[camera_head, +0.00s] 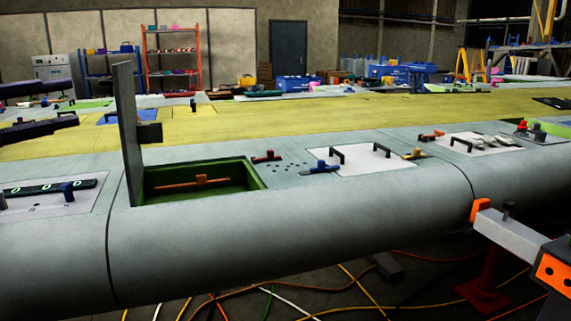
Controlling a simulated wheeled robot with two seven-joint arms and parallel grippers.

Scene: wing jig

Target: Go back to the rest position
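My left gripper (74,102) comes in at the left edge. Its two dark fingers are spread apart, one above the other, with nothing visible between them. It appears above the wing (300,225), left of an upright grey panel (127,135). My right gripper is not in view. The panel stands at the left side of an open green-lined bay (215,170). An orange-brown bar (190,184) lies in the bay.
White panels with black handles (375,160) lie on the wing right of the bay, near small red, blue and yellow tools. A grey and orange jig support (515,238) stands at the lower right. Cables (350,285) cross the floor. Shelves (172,58) stand behind.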

